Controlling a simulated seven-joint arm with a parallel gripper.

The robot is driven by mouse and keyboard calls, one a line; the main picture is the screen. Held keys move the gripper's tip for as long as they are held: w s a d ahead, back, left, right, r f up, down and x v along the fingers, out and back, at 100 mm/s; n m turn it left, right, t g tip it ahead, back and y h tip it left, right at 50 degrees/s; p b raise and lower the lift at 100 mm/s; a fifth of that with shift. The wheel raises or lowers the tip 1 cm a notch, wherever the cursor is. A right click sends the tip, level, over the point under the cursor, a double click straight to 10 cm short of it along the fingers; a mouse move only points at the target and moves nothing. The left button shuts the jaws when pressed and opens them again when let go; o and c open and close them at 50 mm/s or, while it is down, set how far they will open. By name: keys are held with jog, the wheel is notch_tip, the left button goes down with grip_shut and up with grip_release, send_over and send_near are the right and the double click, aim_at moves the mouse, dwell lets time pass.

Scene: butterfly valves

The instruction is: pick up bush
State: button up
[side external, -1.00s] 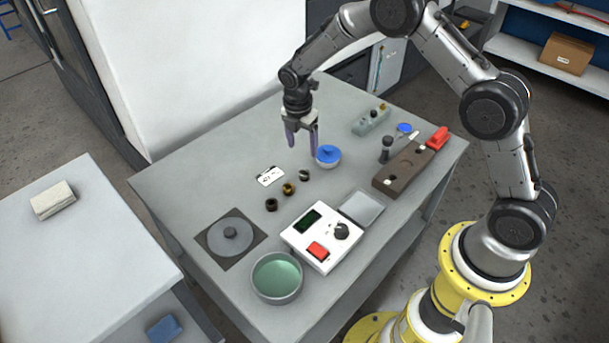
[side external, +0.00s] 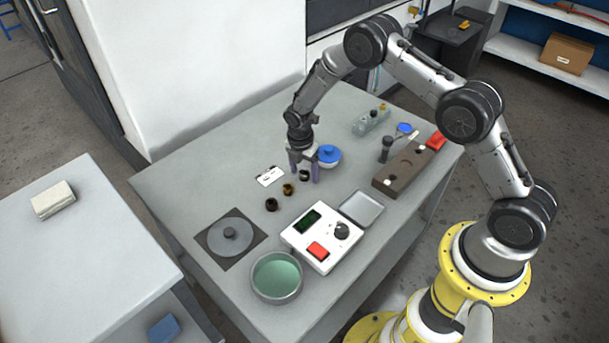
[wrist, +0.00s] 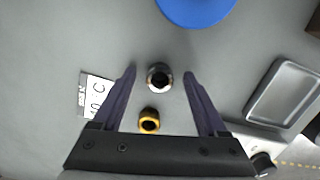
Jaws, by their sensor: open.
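Three small ring-shaped bushes stand in a row on the grey table. A dark, silvery one (side external: 304,175) is at the far end; in the wrist view the silvery bush (wrist: 159,77) lies between my fingertips. A brass-yellow bush (side external: 288,189) is beside it, and shows in the wrist view (wrist: 149,121) nearer the gripper's base. A dark brown bush (side external: 271,204) is at the near end. My gripper (side external: 304,176) points down, low over the silvery bush, its purple fingers open on either side. In the wrist view my gripper (wrist: 160,76) shows a gap on both sides of the bush.
A blue-lidded bowl (side external: 328,155) stands close behind the gripper. A white label card (side external: 269,176) lies to the left. A white device (side external: 320,237), a shallow tray (side external: 361,208) and a green-filled bowl (side external: 277,277) are nearer. A brown block (side external: 403,172) is to the right.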

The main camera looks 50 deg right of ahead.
jog(key=shift+c, duration=0.3)
grip_shut()
jog(key=shift+r, duration=0.1)
